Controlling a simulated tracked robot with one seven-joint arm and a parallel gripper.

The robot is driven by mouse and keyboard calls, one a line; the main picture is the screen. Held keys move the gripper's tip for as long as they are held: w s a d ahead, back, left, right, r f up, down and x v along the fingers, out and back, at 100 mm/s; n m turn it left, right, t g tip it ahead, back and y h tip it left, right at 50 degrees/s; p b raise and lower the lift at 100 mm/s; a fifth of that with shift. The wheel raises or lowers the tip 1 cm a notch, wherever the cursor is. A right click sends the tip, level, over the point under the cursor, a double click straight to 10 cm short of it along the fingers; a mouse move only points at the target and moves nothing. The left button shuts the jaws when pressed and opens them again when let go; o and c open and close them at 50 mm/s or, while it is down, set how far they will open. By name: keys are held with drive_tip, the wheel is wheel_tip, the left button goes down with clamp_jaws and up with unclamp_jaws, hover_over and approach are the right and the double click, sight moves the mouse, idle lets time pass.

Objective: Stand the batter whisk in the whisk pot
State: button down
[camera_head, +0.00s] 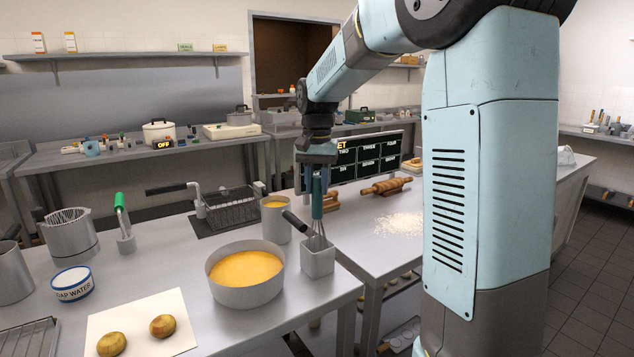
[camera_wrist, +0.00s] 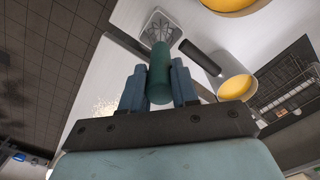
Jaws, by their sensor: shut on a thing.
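The batter whisk (camera_head: 317,205) has a green handle and a wire head pointing down. My gripper (camera_head: 317,176) is shut on the upper handle and holds the whisk nearly upright. The whisk pot (camera_head: 318,262) is a square, pale grey container near the right edge of the left table. The wire head is at the pot's mouth, its lower end hidden by the front wall. I cannot tell whether it touches the bottom. In the wrist view the green handle (camera_wrist: 160,72) is between my fingers (camera_wrist: 160,88), with the pot (camera_wrist: 158,22) beyond it.
A wide pan of yellow batter (camera_head: 246,275) stands just left of the pot. A tall container (camera_head: 275,222) with yellow contents and a dark handle stands close behind. A rolling pin (camera_head: 387,187) and flour (camera_head: 399,224) lie on the right-hand table.

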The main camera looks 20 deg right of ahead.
drive_tip(key=shift+f, duration=1.15)
drive_tip(key=c, duration=0.8)
unclamp_jaws()
drive_tip(key=shift+o, duration=0.4)
drive_tip(key=o, duration=0.7)
drive_tip(key=shift+w+r, duration=0.1)
drive_tip(key=shift+r, duration=4.35)
